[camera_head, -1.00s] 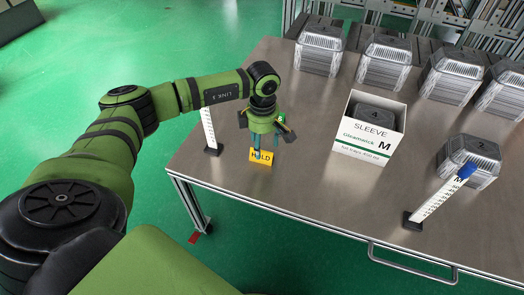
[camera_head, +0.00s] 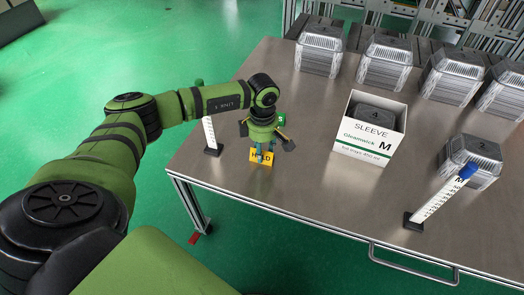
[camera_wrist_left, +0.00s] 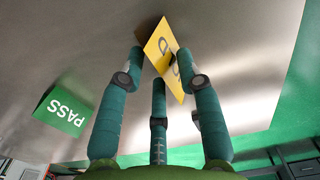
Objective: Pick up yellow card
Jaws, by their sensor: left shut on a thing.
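The yellow card (camera_head: 252,163), lettered HOLD, stands near the table's left front edge. My left gripper (camera_head: 261,154) is over it from above, its teal fingers covering part of the lettering. In the left wrist view the left gripper (camera_wrist_left: 162,62) is shut on the yellow card (camera_wrist_left: 158,42), with fingers on both sides of it. My right gripper is not in view.
A green PASS card (camera_wrist_left: 64,110) is close by; it shows partly behind my gripper (camera_head: 281,118). A scale post (camera_head: 209,133) stands left, another (camera_head: 438,203) right. A white SLEEVE box (camera_head: 362,146) and stacked foil trays (camera_head: 320,52) stand right and behind. The front middle is clear.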

